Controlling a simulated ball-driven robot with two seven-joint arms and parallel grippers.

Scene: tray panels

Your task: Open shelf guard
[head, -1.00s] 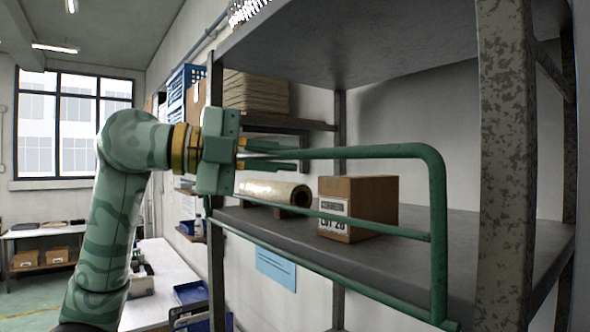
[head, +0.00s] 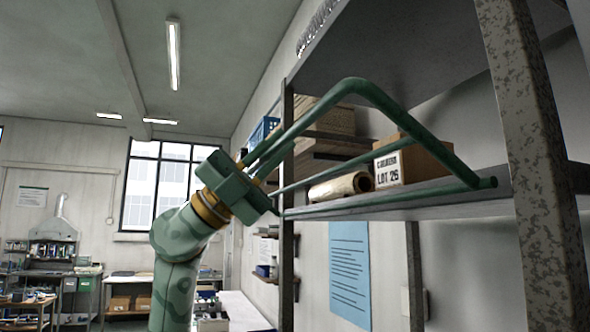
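The shelf guard (head: 413,125) is a green tube frame along the front of the shelf (head: 435,205). Its lower bar runs along the shelf's front edge. Its right end bar slants steeply, out of line with the shelf post, so the frame looks tipped outward. My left gripper (head: 259,163), green with a gold wrist band, is at the left end of the guard's upper bar. The bar runs between its fingers and the gripper appears closed on it; the finger contact is small and partly hidden. My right gripper is out of view.
A cardboard box (head: 425,163) and a brown roll (head: 342,187) lie on the shelf behind the guard. A mottled post (head: 530,150) stands at the right. A blue sheet (head: 350,275) hangs on the wall below. A workbench (head: 243,310) stands lower left.

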